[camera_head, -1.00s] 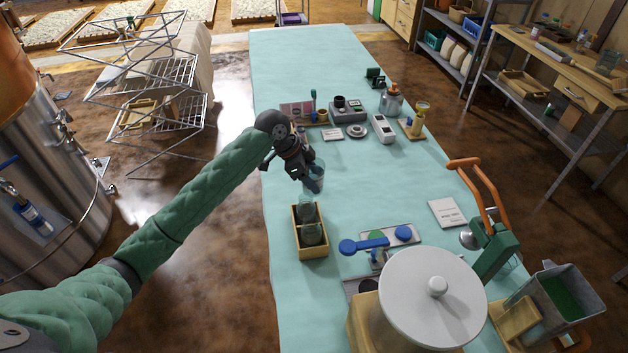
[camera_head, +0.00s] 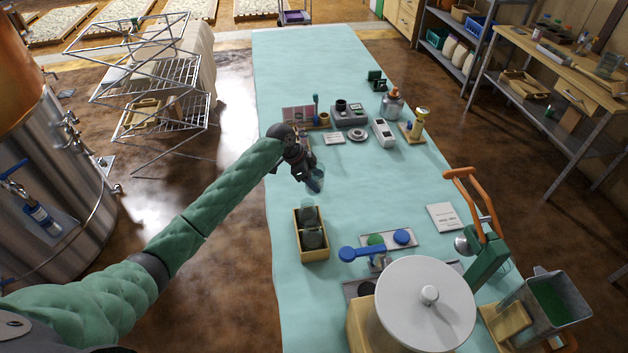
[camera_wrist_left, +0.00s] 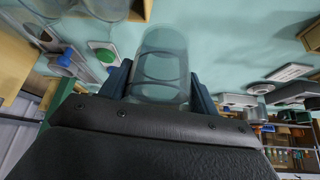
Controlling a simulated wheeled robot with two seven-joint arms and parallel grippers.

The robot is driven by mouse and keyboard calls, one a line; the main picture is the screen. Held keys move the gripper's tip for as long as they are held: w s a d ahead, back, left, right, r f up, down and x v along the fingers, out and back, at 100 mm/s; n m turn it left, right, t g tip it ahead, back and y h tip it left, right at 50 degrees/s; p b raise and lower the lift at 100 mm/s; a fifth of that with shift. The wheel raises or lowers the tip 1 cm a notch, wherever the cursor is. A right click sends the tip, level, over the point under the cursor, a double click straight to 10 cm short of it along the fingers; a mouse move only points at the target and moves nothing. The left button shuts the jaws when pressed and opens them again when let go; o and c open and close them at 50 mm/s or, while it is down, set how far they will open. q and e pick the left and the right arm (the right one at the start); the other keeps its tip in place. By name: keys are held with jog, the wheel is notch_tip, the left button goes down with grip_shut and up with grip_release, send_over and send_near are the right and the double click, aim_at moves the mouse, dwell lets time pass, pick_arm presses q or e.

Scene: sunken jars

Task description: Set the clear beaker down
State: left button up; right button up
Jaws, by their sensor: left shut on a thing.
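The clear beaker (camera_wrist_left: 162,62) is between the two dark fingers of my left gripper (camera_wrist_left: 158,85) in the wrist view, with its walls against them. In the head view my left gripper (camera_head: 308,178) is over the left part of the table, and the beaker (camera_head: 318,180) shows partly behind its fingers. I cannot tell whether its base touches the table. A wooden box (camera_head: 313,256) with two dark compartments and glass jars stands just nearer than the gripper. My right gripper is not in view.
The pale blue table (camera_head: 375,190) is clear to the right of the gripper. Beyond it stand a rack, a dish (camera_head: 357,134) and a white device (camera_head: 383,132). A tray with blue and green lids (camera_head: 400,237) and a round white disc (camera_head: 425,305) are nearer.

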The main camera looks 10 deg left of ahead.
pick_arm(q)
jog(key=shift+f+p, duration=0.45)
jog(key=shift+f, duration=0.6)
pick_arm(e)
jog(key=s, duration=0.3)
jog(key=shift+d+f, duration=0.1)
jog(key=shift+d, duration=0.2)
pick_arm(q)
jog(key=shift+f, duration=0.15)
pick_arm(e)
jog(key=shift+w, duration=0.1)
pick_arm(q)
jog(key=shift+f, duration=0.3)
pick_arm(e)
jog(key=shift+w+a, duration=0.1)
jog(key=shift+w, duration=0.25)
pick_arm(q)
jog(key=shift+f+b, duration=0.15)
jog(key=shift+b, duration=0.15)
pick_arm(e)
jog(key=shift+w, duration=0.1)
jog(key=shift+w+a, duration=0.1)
pick_arm(q)
jog(key=o, duration=1)
jog(key=shift+o, duration=0.7)
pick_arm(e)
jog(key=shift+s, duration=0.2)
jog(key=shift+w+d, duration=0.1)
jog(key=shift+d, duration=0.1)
